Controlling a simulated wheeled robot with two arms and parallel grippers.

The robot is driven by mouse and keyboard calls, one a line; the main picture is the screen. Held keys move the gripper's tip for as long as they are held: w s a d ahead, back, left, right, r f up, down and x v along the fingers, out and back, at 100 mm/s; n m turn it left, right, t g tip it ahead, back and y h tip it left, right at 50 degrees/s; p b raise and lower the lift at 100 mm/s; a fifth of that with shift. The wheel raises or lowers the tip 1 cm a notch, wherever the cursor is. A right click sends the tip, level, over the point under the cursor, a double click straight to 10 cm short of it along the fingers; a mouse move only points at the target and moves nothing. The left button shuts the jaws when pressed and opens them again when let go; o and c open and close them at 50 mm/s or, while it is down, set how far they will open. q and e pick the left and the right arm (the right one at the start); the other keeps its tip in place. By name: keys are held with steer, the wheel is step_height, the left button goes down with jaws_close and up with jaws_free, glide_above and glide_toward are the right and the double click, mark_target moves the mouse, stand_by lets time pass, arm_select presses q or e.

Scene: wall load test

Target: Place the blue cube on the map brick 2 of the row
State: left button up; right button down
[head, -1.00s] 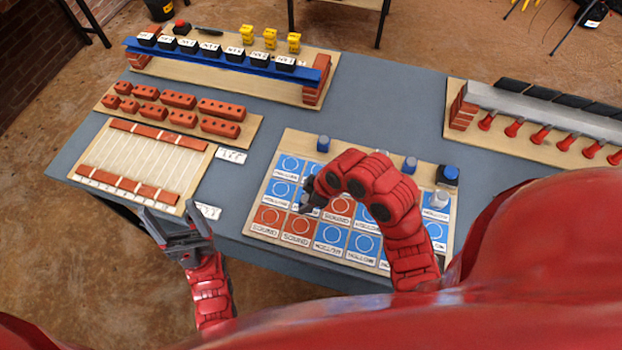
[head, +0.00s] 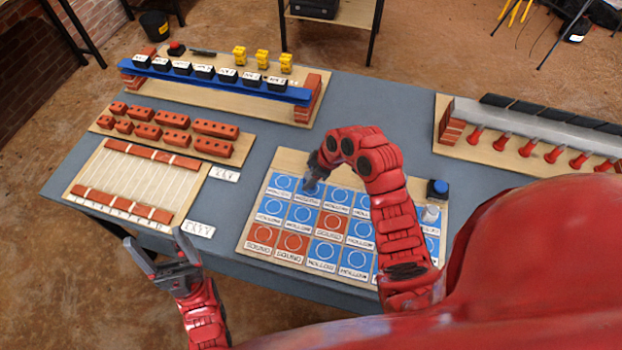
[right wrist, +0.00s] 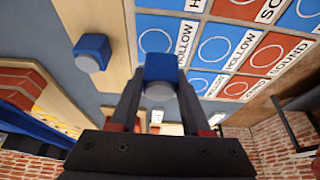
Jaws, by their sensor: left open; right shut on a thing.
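My right gripper (head: 313,178) is shut on a blue cube (right wrist: 160,73) and holds it at its fingertips. In the head view the hand is over the back row of the brick map, at the second blue brick (head: 305,199); the cube is small and hard to make out there. I cannot tell whether it touches the map. The map board (head: 290,160) has rows of blue HOLLOW and red SOUND bricks with circles. A second blue cube (right wrist: 93,52) stands on bare wood in the right wrist view. My left gripper (head: 153,243) is open and empty, off the table's front left.
A blue button on a dark box (head: 438,188) stands behind the map's right end. Red bricks (head: 160,130), a lined board (head: 138,182) and a blue beam (head: 215,80) are at left. A grey beam with red knobs (head: 530,125) is at right. My right arm hides part of the map.

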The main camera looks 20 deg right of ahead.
steer(key=shift+w+d, duration=0.2)
steer(key=shift+w, duration=0.2)
step_height(320, 180, down, 3)
steer(key=shift+r+p, duration=0.15)
steer(key=shift+p, duration=0.95)
steer(key=shift+f, duration=0.45)
steer(key=shift+f, duration=0.15)
steer(key=shift+f, duration=0.1)
steer(key=shift+c, duration=1.8)
jaws_free()
